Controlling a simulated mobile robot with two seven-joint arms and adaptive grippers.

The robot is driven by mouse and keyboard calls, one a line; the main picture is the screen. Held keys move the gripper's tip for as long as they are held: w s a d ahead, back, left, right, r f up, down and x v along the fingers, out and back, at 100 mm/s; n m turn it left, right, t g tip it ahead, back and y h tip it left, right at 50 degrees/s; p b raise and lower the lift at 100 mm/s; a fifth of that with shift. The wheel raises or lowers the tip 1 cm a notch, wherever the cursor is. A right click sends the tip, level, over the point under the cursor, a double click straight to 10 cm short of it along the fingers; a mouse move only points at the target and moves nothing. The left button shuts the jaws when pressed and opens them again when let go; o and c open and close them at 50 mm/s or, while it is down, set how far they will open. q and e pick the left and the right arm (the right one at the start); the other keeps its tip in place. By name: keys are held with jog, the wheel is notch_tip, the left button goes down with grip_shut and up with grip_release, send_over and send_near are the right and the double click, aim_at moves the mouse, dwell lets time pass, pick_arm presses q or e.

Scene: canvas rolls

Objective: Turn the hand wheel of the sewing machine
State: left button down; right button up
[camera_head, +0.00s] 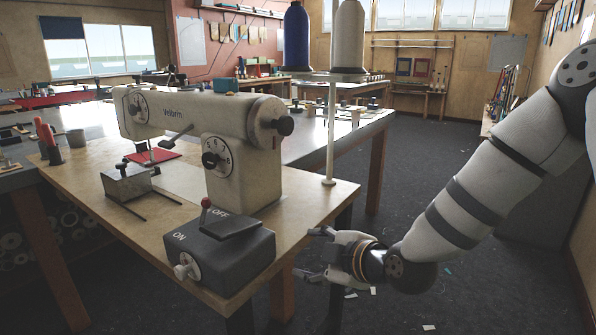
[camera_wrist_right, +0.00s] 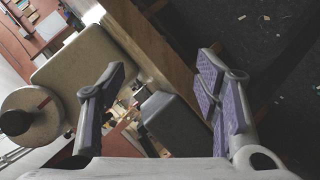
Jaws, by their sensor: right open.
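The cream sewing machine (camera_head: 190,115) stands on a wooden table. Its round hand wheel (camera_head: 266,120) is on the machine's right end, with a dark knob (camera_head: 284,126) sticking out. In the right wrist view the hand wheel (camera_wrist_right: 32,115) is at the left edge, outside my fingers. My right gripper (camera_head: 311,252) is open and empty, beside the table's right edge, lower than the wheel and apart from it. Its two padded fingers (camera_wrist_right: 160,88) stand wide apart in the wrist view. My left gripper is not in view.
A dark ON/OFF box (camera_head: 225,255) with a red-tipped lever sits at the table's front corner, close to my right gripper. A thin pole (camera_head: 331,130) rises behind the wheel, below blue and white thread spools (camera_head: 297,38). Floor to the right is mostly clear.

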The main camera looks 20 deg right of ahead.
jog(key=w+r+n+t, duration=0.3)
jog(key=w+r, duration=0.1)
jog(key=r, duration=0.6)
jog(key=n+t, duration=0.3)
send_near(288, 125)
jog(key=shift+y, duration=0.4)
jog(key=x, duration=0.3)
jog(key=b+x, duration=0.1)
jog(key=x, duration=0.3)
jog(key=f+b+x, duration=0.1)
jog(key=x, duration=0.2)
jog(key=shift+w+d+f, duration=0.1)
jog(key=shift+w+d, duration=0.05)
jog(key=shift+w, duration=0.4)
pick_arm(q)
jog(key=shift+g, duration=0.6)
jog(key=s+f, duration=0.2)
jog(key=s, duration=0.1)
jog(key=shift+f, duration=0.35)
pick_arm(e)
jog(key=shift+r, duration=0.3)
jog(key=c, duration=1.2)
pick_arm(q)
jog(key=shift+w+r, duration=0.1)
pick_arm(e)
jog(key=shift+r+g, duration=0.15)
jog(key=shift+g, duration=0.15)
